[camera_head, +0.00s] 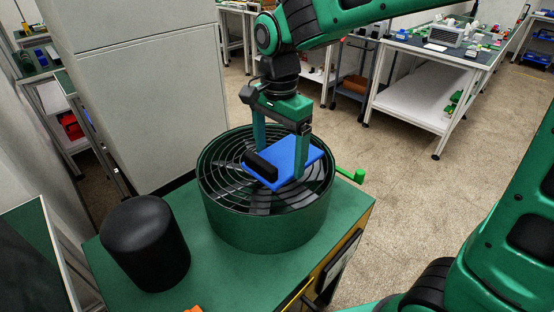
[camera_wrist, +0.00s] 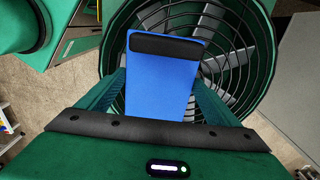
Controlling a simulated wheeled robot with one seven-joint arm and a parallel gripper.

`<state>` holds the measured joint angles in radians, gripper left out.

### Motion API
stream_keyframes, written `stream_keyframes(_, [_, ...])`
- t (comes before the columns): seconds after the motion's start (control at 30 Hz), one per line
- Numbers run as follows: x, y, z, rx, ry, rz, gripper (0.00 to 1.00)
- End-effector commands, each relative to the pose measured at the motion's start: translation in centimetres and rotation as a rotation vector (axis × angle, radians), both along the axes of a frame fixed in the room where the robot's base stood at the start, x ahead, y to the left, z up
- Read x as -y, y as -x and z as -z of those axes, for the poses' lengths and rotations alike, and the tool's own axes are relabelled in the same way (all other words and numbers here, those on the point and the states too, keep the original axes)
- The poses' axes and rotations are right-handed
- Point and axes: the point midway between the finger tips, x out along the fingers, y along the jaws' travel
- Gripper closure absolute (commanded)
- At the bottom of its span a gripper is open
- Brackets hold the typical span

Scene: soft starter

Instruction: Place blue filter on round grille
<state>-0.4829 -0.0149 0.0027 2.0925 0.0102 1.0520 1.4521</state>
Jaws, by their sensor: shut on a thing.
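The blue filter (camera_head: 292,158) is a flat blue panel with a black bar along one edge. My gripper (camera_head: 279,161) is shut on it from above, one finger on each side. The filter is over the round grille (camera_head: 222,192), a set of dark concentric rings on top of a green drum. I cannot tell whether the filter touches the grille. In the wrist view the filter (camera_wrist: 162,80) lies between my fingers, black bar at the far end, with the grille (camera_wrist: 240,60) behind it. The near end of the filter is hidden by my gripper.
The drum stands on a green-topped cabinet (camera_head: 120,262). A black cylinder (camera_head: 146,242) stands left of the drum, and a green handle (camera_head: 351,176) is at its right. A large grey cabinet (camera_head: 145,95) is behind. Workbenches stand farther back, with open floor at right.

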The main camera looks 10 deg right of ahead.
Motion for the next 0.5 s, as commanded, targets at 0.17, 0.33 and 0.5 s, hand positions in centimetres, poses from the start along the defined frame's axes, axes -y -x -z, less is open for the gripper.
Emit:
stream_keyframes(0.17, [0.0, 0.0, 2.2, -0.002, 0.002, 0.001, 0.39])
stream_keyframes(0.33, [0.1, 0.0, 2.4, -0.001, 0.001, 0.002, 0.39])
stream_keyframes(0.5, [0.1, 0.0, 2.4, -0.001, 0.001, 0.003, 0.39])
